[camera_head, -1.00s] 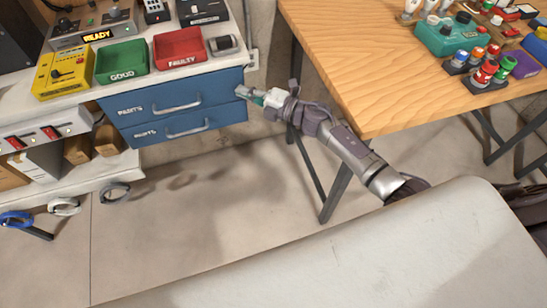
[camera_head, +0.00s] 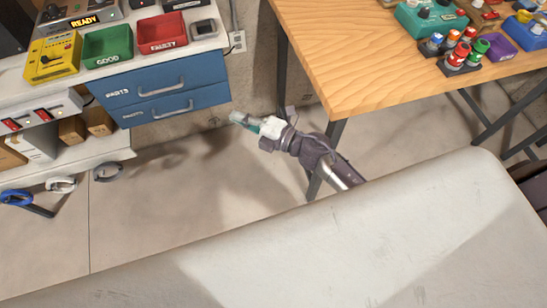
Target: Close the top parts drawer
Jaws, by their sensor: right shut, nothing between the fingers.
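The top parts drawer (camera_head: 140,93) is a blue front marked PARTS with a grey bar handle (camera_head: 162,88), directly under the white worktop at the left. Its front sits close below the worktop edge, and no open inside shows. A second blue parts drawer (camera_head: 205,100) with its own handle is directly below. My right gripper (camera_head: 236,117) is shut and empty. It shows just right of and below the drawers' right end, apart from them over the floor. My left gripper is not in view.
The white worktop (camera_head: 110,75) holds a yellow device (camera_head: 52,62), a green GOOD tray (camera_head: 84,53) and a red FAULTY tray (camera_head: 163,48). A wooden table (camera_head: 340,60) with dark legs stands right of my arm. A pale surface (camera_head: 330,245) fills the foreground. Bare floor lies between.

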